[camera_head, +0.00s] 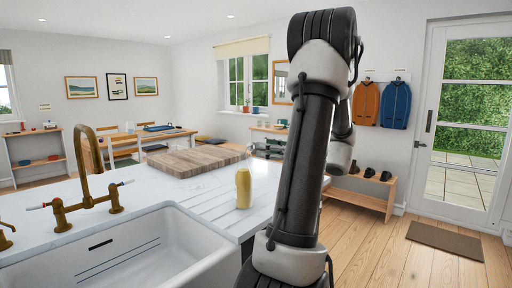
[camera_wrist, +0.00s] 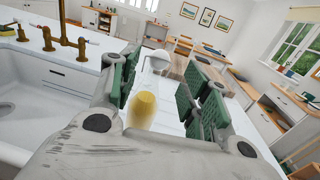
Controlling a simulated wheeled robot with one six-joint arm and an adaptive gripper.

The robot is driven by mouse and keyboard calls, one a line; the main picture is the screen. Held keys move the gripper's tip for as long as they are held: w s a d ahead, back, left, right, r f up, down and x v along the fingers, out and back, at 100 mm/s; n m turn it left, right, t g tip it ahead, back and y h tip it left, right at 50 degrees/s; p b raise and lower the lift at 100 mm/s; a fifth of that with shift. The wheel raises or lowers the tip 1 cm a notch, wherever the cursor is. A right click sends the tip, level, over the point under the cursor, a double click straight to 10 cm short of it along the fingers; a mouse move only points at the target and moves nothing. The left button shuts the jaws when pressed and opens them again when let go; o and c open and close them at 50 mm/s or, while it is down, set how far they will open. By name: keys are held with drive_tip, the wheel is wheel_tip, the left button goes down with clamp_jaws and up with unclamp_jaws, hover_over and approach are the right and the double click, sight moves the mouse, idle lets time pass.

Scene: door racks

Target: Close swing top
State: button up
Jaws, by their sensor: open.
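A yellow bottle (camera_head: 243,187) stands upright on the white worktop, right of the sink. In the wrist view the yellow bottle (camera_wrist: 142,108) shows low between the fingers of my gripper (camera_wrist: 164,72). My gripper is open, with green pads on both fingers, and holds nothing. A pale rounded piece (camera_wrist: 157,61) shows just beyond the bottle in the wrist view; it looks like the swing top standing away from the mouth, but I cannot tell its exact angle. In the head view the top is faint and my arm hides most of the gripper.
A wooden board (camera_head: 195,158) lies on the worktop behind the bottle. The white sink (camera_head: 120,250) and brass tap (camera_head: 85,175) are to the left. A low shoe bench (camera_head: 365,195) stands beyond the worktop at right.

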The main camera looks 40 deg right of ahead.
sight(253, 146)
drive_tip(key=w, duration=0.3)
drive_tip(key=w+a, duration=0.1)
drive_tip(key=w, duration=0.1)
drive_tip(key=shift+w, duration=0.35)
drive_tip(key=c, duration=1)
